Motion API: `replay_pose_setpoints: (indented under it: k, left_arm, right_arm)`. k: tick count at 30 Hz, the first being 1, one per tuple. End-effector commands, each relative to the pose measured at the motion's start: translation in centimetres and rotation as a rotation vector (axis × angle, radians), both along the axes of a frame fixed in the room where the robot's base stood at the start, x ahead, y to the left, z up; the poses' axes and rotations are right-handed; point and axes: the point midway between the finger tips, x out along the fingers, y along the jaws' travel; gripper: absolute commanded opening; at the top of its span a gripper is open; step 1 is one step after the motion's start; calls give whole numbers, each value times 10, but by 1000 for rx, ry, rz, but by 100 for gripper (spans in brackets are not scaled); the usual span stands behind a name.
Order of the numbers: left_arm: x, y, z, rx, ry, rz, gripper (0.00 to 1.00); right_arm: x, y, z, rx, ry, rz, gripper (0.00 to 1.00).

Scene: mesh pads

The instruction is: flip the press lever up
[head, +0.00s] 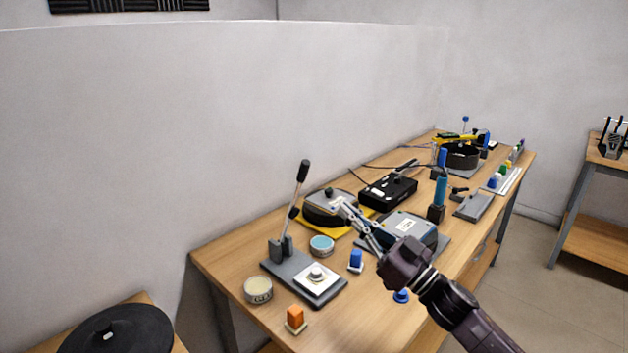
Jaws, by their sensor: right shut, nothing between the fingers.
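The press lever (298,190) is a grey bar with a black grip, standing up and leaning slightly right. It rises from a dark bracket on the grey press base (287,277) at the near left of the workbench. A white square pad with a small round piece (316,278) lies on the base. My right gripper (349,210) is shut and empty, in front of the grey device on the yellow mat, to the right of the lever and apart from it. My left gripper is not in view.
A blue tin (321,246), a cream tin (258,290), an orange block (295,318) and a blue block (356,260) stand around the press. A black box (388,190) and a blue-grey device (402,228) crowd the bench beyond. A white partition (150,130) runs behind.

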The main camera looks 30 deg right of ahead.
Motion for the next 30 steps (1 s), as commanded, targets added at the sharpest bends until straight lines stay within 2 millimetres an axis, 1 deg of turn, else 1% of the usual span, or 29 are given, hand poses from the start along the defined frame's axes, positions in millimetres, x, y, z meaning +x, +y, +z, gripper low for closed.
replay_pose_setpoints:
  k: [1, 2, 5, 8, 12, 15, 21, 30]
  left_arm:
    - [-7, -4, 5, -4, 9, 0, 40]
    - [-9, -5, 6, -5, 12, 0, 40]
    - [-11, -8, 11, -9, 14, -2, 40]
    - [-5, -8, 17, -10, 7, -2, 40]
    - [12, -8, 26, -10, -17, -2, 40]
    - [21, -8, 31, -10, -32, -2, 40]
    - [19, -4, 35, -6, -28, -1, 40]
    - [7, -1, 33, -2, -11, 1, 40]
  right_arm:
    - [9, 3, 8, 0, -4, 0, 0]
    - [14, 4, 10, 0, -3, -1, 0]
    - [30, 10, 17, 1, -3, 0, 0]
    - [46, 15, 23, 1, -3, -2, 0]
    - [66, 23, 32, 2, -1, -1, 0]
    - [78, 27, 36, 1, -2, -1, 0]
    - [91, 31, 38, 1, 1, -1, 0]
    - [92, 32, 38, 0, 1, -1, 0]
